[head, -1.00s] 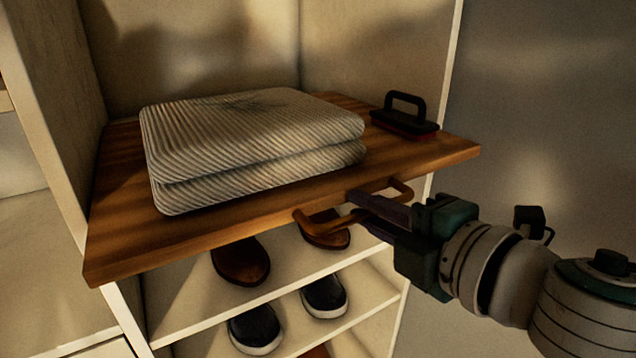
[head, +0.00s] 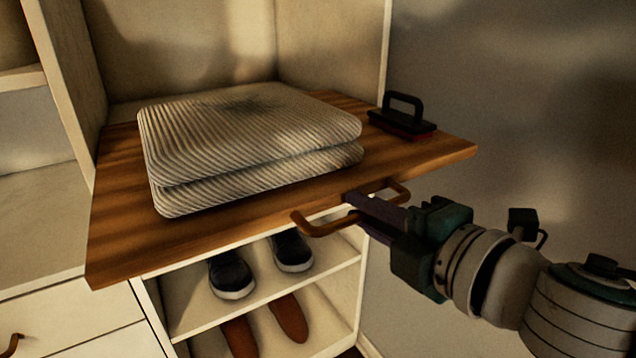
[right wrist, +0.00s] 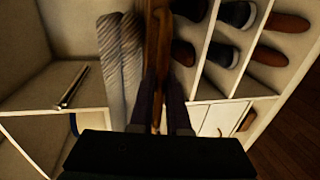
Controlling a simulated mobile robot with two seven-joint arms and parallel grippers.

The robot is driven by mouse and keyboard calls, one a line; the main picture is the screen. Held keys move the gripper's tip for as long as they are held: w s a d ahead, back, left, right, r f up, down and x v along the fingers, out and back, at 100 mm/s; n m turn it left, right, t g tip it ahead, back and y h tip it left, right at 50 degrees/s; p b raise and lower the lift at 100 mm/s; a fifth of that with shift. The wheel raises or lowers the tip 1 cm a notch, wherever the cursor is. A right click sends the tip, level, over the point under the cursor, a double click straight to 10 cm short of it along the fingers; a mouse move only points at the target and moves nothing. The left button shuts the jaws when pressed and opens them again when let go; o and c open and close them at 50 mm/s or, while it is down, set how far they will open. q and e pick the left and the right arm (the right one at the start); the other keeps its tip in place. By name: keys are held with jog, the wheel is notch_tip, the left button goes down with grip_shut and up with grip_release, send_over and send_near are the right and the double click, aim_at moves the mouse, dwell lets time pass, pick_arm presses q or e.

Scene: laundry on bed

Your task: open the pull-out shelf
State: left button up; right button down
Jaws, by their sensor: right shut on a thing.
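The wooden pull-out shelf (head: 120,235) sticks out of the cream cabinet in the head view, level and well forward of the cabinet front. Its bronze bar handle (head: 318,228) is on the front edge. My right gripper (head: 352,204) is shut on the handle, its fingers hiding the middle of the bar. The right wrist view shows the shelf edge-on (right wrist: 155,40) between the fingers (right wrist: 160,95). A folded striped blanket (head: 250,145) lies on the shelf. My left gripper is not in view.
A black-handled brush-like object (head: 403,115) stands on the shelf's right rear corner. Below, dark sneakers (head: 232,272) and brown shoes (head: 290,318) sit on cabinet shelves. Drawers (head: 80,335) are at lower left. A plain wall (head: 520,120) is on the right.

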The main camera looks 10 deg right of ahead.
jog(key=c, duration=0.9)
grip_release()
jog(key=v, duration=1)
